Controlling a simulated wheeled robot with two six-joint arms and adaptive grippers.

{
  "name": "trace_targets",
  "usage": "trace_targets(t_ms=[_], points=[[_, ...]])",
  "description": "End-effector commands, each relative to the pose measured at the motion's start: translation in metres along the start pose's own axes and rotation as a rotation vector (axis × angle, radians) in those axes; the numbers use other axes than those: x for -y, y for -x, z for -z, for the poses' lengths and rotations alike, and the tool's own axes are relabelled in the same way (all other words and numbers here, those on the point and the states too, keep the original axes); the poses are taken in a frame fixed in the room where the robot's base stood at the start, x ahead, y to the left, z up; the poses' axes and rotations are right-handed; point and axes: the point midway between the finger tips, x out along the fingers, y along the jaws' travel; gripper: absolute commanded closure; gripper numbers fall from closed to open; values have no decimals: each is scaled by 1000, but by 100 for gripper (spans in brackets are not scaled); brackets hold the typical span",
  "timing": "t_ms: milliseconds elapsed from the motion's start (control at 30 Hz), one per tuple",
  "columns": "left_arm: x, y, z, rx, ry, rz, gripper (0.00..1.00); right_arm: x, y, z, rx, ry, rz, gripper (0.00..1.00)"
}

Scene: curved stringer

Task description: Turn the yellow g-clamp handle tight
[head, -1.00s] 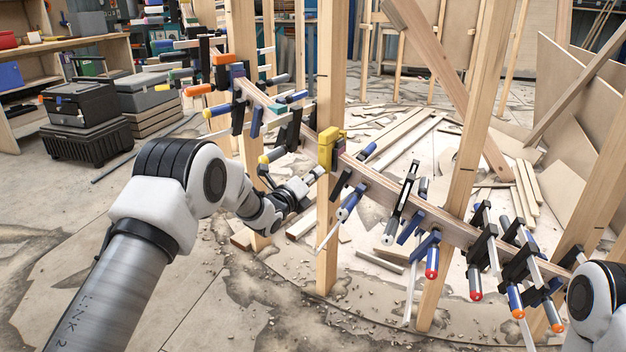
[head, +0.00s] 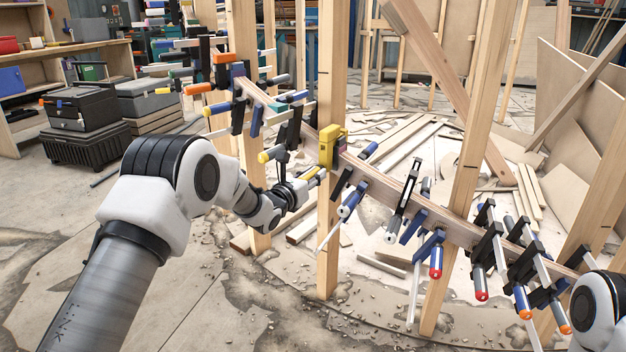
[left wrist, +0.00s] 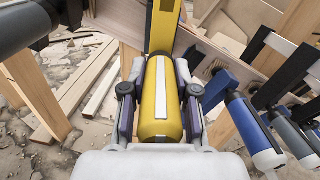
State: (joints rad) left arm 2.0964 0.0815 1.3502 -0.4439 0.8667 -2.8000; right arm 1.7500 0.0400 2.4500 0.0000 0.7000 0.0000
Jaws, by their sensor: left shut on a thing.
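The yellow g-clamp (head: 331,147) sits on the curved wooden stringer beside an upright post, near the middle of the head view. Its yellow handle (left wrist: 160,112) fills the middle of the left wrist view, with a pale stripe along its top, and points toward the wrist. My left gripper (left wrist: 160,92) is shut on the handle, with one dark-jointed finger on each side. In the head view the left gripper (head: 304,184) is small, at the handle's near end, just left of the post. My right gripper is out of view; only part of that arm shows at the lower right.
Several blue-handled clamps (left wrist: 252,132) hang close to the right of my left gripper. More clamps with red and orange ends line the curved stringer (head: 452,226). Upright wooden posts (head: 330,240) stand around it. Loose boards and chips lie on the floor.

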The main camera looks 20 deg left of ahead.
Motion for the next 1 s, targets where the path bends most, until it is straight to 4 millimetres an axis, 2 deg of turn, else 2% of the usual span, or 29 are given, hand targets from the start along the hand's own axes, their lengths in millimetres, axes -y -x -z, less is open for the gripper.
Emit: trace_targets(t_ms=[300, 733, 767, 800, 1000], points=[[0, 0, 1, -2, -93, 0, 100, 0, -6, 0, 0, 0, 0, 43], [0, 0, 0, -2, -101, 0, 100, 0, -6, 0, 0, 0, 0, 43], [0, 0, 0, -2, -101, 0, 60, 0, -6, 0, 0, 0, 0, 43], [0, 0, 0, -2, -101, 0, 46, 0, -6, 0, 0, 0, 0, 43], [0, 0, 0, -1, -100, 0, 45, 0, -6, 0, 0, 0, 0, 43]])
